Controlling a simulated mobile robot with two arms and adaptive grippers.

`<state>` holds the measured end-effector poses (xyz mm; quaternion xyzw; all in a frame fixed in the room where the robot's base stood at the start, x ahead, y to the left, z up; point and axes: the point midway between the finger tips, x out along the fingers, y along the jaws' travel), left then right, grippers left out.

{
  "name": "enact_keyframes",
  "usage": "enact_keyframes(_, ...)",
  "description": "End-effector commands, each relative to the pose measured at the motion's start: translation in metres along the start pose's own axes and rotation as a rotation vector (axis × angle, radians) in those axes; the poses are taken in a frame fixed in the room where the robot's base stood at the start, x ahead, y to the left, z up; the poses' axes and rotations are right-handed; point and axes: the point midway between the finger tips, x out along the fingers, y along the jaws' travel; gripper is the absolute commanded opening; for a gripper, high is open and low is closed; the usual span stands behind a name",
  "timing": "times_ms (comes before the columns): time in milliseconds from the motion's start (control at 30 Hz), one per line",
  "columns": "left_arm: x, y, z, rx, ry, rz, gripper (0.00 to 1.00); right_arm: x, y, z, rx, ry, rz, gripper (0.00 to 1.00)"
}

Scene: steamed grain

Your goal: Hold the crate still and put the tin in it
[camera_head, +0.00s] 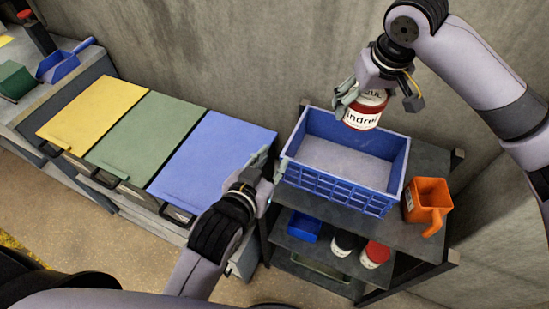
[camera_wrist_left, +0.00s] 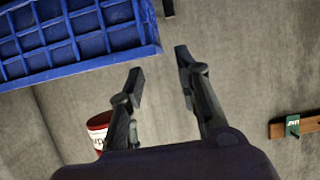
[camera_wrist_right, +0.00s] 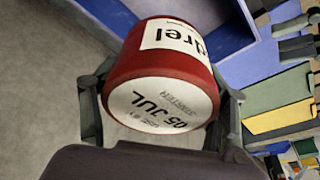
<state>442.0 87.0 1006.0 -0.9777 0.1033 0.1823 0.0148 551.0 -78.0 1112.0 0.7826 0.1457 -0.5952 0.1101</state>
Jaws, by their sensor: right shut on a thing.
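The blue crate (camera_head: 345,193) stands upright on the dark top of the rack and its visible floor is bare. The red tin with a white label (camera_head: 363,110) hangs over the crate's back part. My right gripper (camera_head: 378,98) is shut around the tin, which also shows between its fingers in the right wrist view (camera_wrist_right: 165,80). My left gripper (camera_head: 272,165) is by the crate's left side. In the left wrist view its fingers (camera_wrist_left: 158,70) are apart, with nothing seen between them, close to the crate's corner (camera_wrist_left: 140,35).
An orange jug (camera_head: 427,198) stands right of the crate on the rack. The lower shelf holds a small blue bin (camera_head: 304,226) and jars (camera_head: 375,254). Yellow, green and blue lidded bins (camera_head: 215,160) stand left. A concrete wall (camera_head: 230,50) is behind.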

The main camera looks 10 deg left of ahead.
Motion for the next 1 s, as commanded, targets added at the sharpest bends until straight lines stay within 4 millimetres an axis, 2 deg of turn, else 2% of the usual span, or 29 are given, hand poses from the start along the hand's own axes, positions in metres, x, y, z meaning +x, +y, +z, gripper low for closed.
enact_keyframes(133, 0.003, 0.007, -0.009, 0.016, 0.02, 0.008, 0.31, -0.001, 0.0, -0.001, 0.0, 0.002, 0.0, 0.28)
enact_keyframes(267, 0.018, 0.007, -0.01, 0.016, 0.02, 0.009, 0.31, -0.001, 0.0, -0.001, 0.0, 0.002, 0.0, 0.28)
enact_keyframes(700, 0.098, 0.008, -0.011, 0.014, 0.018, 0.009, 0.31, -0.001, 0.0, -0.001, 0.0, 0.002, 0.0, 0.28)
enact_keyframes(833, 0.111, 0.008, -0.011, 0.014, 0.018, 0.009, 0.31, -0.001, 0.0, -0.001, 0.0, 0.002, 0.0, 0.28)
enact_keyframes(1000, 0.118, 0.008, -0.011, 0.013, 0.017, 0.009, 0.31, -0.001, 0.0, -0.001, 0.0, 0.002, 0.0, 0.28)
